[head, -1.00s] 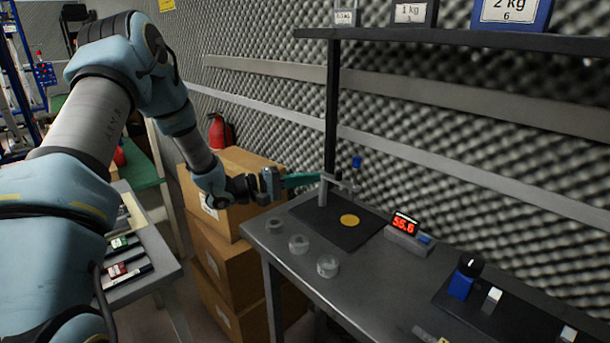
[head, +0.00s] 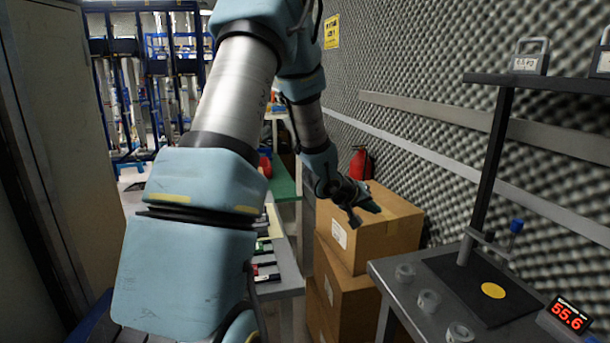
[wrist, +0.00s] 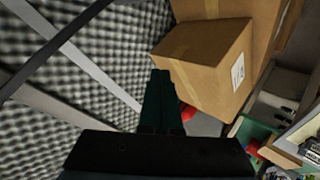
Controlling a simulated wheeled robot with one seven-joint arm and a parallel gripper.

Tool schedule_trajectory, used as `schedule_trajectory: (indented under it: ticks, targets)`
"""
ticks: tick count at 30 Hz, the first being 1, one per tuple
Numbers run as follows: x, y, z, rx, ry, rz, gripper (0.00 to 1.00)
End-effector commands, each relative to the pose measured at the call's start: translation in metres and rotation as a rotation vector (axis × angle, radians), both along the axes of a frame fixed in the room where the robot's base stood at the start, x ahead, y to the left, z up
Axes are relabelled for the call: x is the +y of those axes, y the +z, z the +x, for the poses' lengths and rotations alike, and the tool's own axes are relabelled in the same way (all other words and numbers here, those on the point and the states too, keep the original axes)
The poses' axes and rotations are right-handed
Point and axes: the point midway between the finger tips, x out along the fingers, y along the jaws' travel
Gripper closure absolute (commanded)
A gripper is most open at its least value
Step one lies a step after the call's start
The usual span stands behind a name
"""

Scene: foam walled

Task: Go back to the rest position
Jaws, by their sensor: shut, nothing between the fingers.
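My gripper (head: 372,206) hangs in the air in front of the stacked cardboard boxes in the head view, left of the grey bench. Its teal fingers are shut together with nothing between them. In the wrist view the shut fingers (wrist: 160,100) show in the middle, with a cardboard box and the foam wall beyond. My arm reaches from the left foreground up and over to the gripper.
Cardboard boxes (head: 385,235) stand stacked beside the grey bench (head: 400,290). The bench bears clear rings (head: 428,300), a black mat (head: 462,290) and a red display (head: 568,316). A fire extinguisher (head: 361,163) is by the foam wall (head: 430,140). A green-topped table (head: 285,180) stands behind my arm.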

Motion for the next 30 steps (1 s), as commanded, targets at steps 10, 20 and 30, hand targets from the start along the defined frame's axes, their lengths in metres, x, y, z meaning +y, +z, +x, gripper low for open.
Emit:
schedule_trajectory:
  ticks: [10, 20, 30]
  targets:
    - [0.216, 0.017, -0.103, 0.195, 0.185, 0.645, 1.0]
    - [0.257, 0.023, -0.211, 0.451, 0.089, 0.724, 1.0]
    - [0.257, 0.023, -0.215, 0.46, 0.081, 0.724, 1.0]
